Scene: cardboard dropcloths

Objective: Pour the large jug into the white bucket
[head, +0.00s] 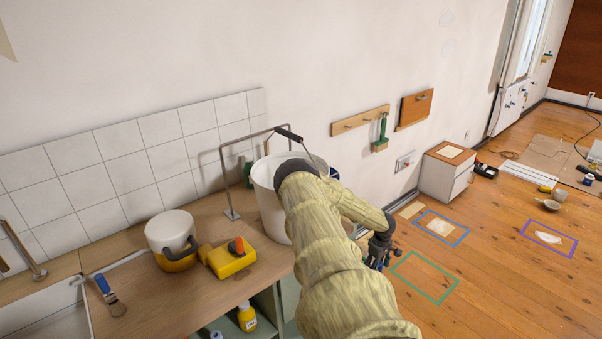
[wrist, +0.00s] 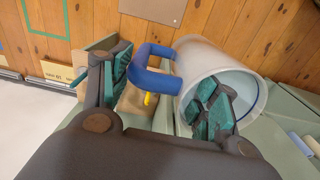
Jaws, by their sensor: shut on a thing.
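The white bucket (head: 265,190) stands on the wooden counter, its wire handle with a black grip raised; my arm hides its right side. My gripper (head: 380,248) is beyond the counter's right edge, partly behind my arm. In the wrist view my gripper (wrist: 157,88) has its teal-padded fingers either side of a thick blue handle and is shut on it. The handle belongs to a large translucent white jug (wrist: 212,60), whose open mouth shows at the right; one finger covers part of it. In the head view the jug is mostly hidden, and its tilt is unclear there.
A scraper (head: 108,294) lies by the sink. A metal rail (head: 226,180) rises beside the bucket. Taped outlines (head: 425,277) mark the floor at right.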

